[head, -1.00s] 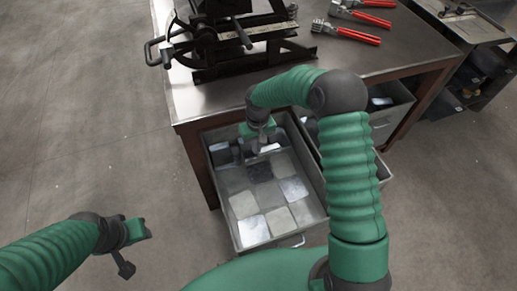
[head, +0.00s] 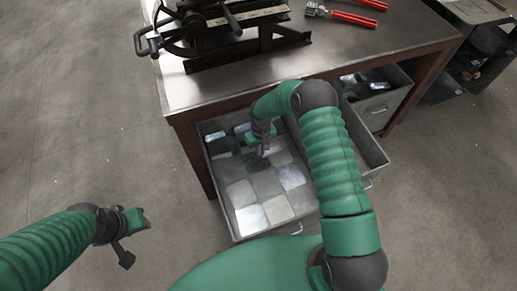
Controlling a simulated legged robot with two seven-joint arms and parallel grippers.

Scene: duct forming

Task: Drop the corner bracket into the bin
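The bin seems to be the open grey metal drawer (head: 229,190) below the workbench. Several flat square plates, pale and dark, lie on its floor. My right gripper (head: 263,150) reaches down over the back part of this bin, above the plates. Its fingers are small and dark, and I cannot tell whether they are open or shut. I cannot make out a corner bracket in the gripper or apart from the other pieces. My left gripper (head: 126,258) hangs over bare floor at the left, well away from the bin. Its finger gap cannot be made out.
The metal-topped workbench (head: 340,60) stands behind the bin and carries a black hand-operated machine (head: 215,30) and red-handled tools (head: 355,19). A second open drawer (head: 377,100) is to the right. A dark shelf unit (head: 475,60) stands at far right. Floor at left is clear.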

